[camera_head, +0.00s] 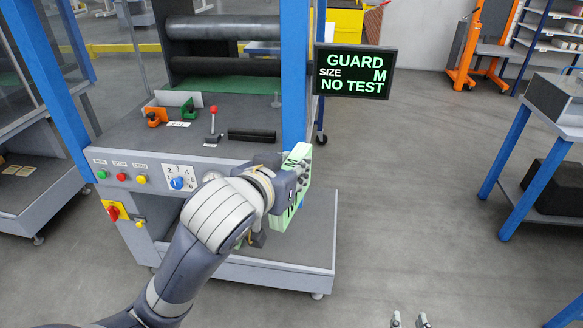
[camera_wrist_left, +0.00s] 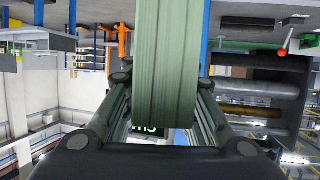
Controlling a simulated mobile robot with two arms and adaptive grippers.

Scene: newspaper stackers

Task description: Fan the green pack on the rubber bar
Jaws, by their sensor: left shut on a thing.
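The green pack (camera_head: 298,165) is a thick pale-green stack with dark print on one face. It is held upright off the front right corner of the machine. My left gripper (camera_wrist_left: 163,82) is shut on it, with a finger on each side in the left wrist view. There the pack's layered edge (camera_wrist_left: 167,45) runs up between the fingers. The arm hides part of the pack in the head view. The rubber bar (camera_head: 251,135) is a short black block lying on the grey machine top, behind and left of the pack, apart from it. My right gripper (camera_head: 409,321) shows only two separated fingertips at the bottom edge, with nothing between them.
A red-knobbed lever (camera_head: 213,122) stands left of the bar, near orange and green clamps (camera_head: 155,117). A blue post (camera_head: 294,75) rises right of the bar. A screen (camera_head: 354,72) reads GUARD, SIZE M, NO TEST. The floor at right is open up to a blue-legged table (camera_head: 505,165).

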